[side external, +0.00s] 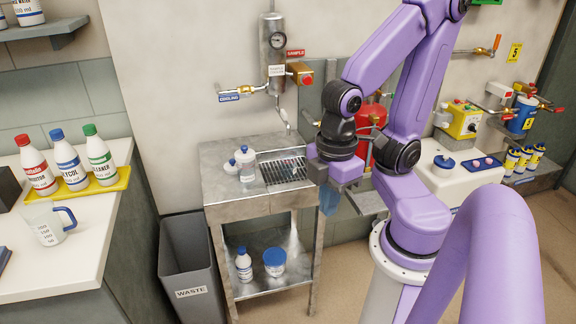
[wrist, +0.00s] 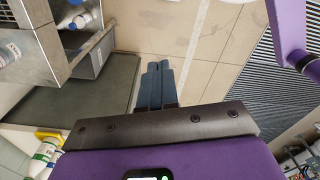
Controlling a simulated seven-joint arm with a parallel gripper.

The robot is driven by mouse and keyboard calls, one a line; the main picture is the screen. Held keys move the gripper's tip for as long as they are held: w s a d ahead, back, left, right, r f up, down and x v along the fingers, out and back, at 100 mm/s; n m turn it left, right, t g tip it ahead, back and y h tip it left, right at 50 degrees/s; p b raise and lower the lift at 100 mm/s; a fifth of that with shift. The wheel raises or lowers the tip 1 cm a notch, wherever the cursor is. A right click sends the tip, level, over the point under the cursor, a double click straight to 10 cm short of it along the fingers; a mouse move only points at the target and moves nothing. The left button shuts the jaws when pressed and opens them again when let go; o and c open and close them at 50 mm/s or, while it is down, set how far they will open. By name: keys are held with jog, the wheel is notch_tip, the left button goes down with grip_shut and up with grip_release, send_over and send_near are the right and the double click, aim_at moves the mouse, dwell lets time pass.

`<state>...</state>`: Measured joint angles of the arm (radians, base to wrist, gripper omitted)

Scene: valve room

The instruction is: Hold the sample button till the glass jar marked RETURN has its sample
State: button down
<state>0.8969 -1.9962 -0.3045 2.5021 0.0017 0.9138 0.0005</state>
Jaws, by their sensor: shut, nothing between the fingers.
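The sample station (side external: 273,55) is on the wall, with a gauge and a red SAMPLE tag (side external: 296,52). A red button (side external: 306,80) sits on the orange box below the tag. White jars with blue-grey lids (side external: 246,170) stand on the steel stand, left of the grating; their labels are too small to read. I cannot make out a jar marked RETURN. My gripper (side external: 329,203) is beside the stand's right edge, below and right of the button and apart from it. Its fingers are together and empty in the wrist view (wrist: 154,83), with floor beyond them.
The steel stand (side external: 228,203) has a drain grating (side external: 284,172) and a lower shelf with a bottle and tub. A grey WASTE bin (side external: 188,262) stands left of it. A red vessel (side external: 370,117) is behind my arm. A white bench (side external: 463,175) is at right.

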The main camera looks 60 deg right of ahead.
dwell(0.3)
jog(key=w+d+r+m+t+y, duration=0.1)
jog(key=w+d+m+t+y, duration=0.2)
jog(key=w+d+m+y, duration=0.6)
jog(key=w+d+r+m+t+y, duration=0.1)
jog(key=w+d+m+t+y, duration=0.3)
jog(key=w+m, duration=1.05)
jog(key=s+d+m+t+h, duration=0.2)
jog(key=d+m+t+h, duration=0.3)
jog(key=d, duration=0.9)
jog(key=s+d+r+m+t+h, duration=0.1)
jog(key=s+d+m+t+h, duration=0.2)
jog(key=d, duration=1.1)
jog(key=m+t+h, duration=0.2)
jog(key=m+h, duration=0.3)
jog(key=m, duration=0.2)
